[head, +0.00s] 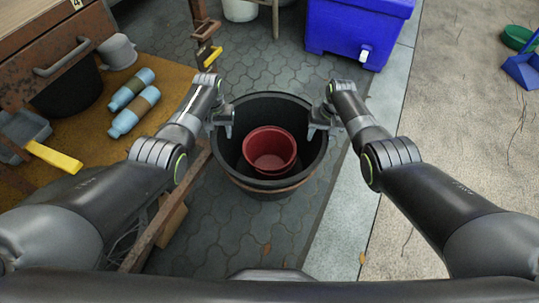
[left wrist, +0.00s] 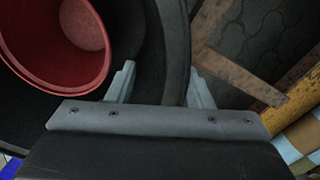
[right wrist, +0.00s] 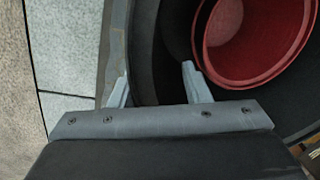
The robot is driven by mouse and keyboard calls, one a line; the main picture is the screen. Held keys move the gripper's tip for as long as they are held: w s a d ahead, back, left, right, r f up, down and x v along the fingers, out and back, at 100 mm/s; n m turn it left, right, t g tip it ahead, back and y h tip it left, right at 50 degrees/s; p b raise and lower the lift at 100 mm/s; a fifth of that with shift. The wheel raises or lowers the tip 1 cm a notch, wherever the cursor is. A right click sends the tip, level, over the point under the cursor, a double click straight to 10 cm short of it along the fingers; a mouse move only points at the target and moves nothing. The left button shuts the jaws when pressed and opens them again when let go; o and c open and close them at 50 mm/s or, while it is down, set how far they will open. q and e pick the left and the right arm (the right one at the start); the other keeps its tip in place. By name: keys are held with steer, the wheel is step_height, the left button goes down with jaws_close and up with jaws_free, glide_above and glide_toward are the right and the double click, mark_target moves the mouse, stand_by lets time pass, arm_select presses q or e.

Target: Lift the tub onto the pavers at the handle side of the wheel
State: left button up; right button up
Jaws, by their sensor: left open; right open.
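The black tub (head: 268,108) stands upright on the grey pavers (head: 228,225) in the head view. A red bucket (head: 270,148) sits inside it. My left gripper (head: 222,122) is at the tub's left rim, open. In the left wrist view (left wrist: 160,85) the tub wall passes between its fingers. My right gripper (head: 322,120) is at the right rim, open. In the right wrist view (right wrist: 155,88) its fingers also straddle the wall. Whether the fingers touch the wall I cannot tell. I cannot make out the wheel.
A rusty metal frame (head: 160,230) runs close to the tub's left. Blue-grey bottles (head: 133,111) and a yellow-handled tool (head: 54,157) lie on the brown board. A blue box (head: 357,30) stands at the back right. A pale kerb (head: 345,225) borders the pavers.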

arm_select(q)
jaws_close()
arm_select(e)
jaws_close()
arm_select(q)
steer(key=shift+r, duration=0.15)
arm_select(e)
steer(key=shift+r, duration=0.15)
